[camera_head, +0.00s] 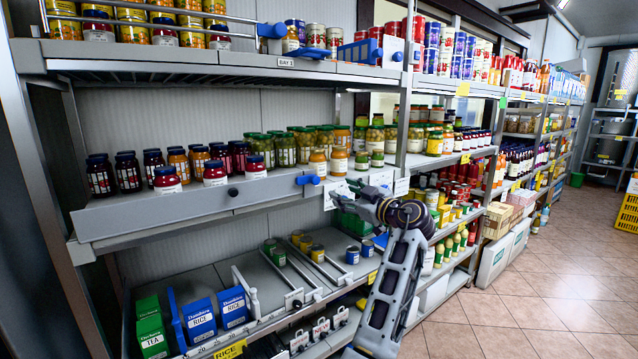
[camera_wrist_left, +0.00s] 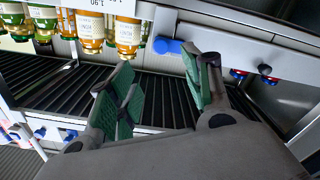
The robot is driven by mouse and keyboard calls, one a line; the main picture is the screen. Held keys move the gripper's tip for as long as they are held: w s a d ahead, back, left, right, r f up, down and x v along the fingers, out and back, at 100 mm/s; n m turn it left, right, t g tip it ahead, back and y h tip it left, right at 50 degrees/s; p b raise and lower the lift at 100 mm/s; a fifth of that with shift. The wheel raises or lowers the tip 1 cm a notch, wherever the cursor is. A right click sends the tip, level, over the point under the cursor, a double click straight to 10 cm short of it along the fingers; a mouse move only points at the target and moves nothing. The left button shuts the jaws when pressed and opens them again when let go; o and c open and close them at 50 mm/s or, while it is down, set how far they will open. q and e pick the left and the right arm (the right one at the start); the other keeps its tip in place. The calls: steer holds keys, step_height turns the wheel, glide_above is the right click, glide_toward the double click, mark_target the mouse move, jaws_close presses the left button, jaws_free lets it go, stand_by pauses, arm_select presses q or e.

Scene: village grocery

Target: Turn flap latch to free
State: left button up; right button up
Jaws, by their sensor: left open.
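A blue latch (camera_head: 307,179) sits at the right end of the long grey flap (camera_head: 190,207) along the middle shelf's front edge. Its handle appears to lie roughly sideways, along the flap. My left gripper (camera_head: 345,203) is just to the right of the latch and slightly lower, apart from it. In the left wrist view, a blue latch (camera_wrist_left: 167,46) shows beyond the open, green-padded fingers of my left gripper (camera_wrist_left: 160,72). Nothing is between the fingers. My right gripper is out of view.
A black knob (camera_head: 233,192) is on the flap. Jars (camera_head: 215,172) stand close behind it. Above, the top shelf has other blue fittings (camera_head: 313,53). Below, a shelf holds rice boxes (camera_head: 199,320) and cans (camera_head: 352,255). The tiled aisle (camera_head: 530,290) at right is clear.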

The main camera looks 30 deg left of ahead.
mark_target(317, 181)
arm_select(q)
steer(key=p+x, duration=0.3)
steer(key=x, duration=0.9)
steer(key=shift+r, duration=0.2)
steer(key=shift+w+a+p, duration=0.2)
steer(key=shift+a+p, duration=0.15)
steer(key=shift+a, duration=0.15)
steer(key=shift+w+a+f, duration=0.1)
steer(key=shift+a, duration=0.1)
steer(key=shift+c, duration=0.2)
steer(key=c, duration=0.9)
steer(key=shift+c, duration=0.6)
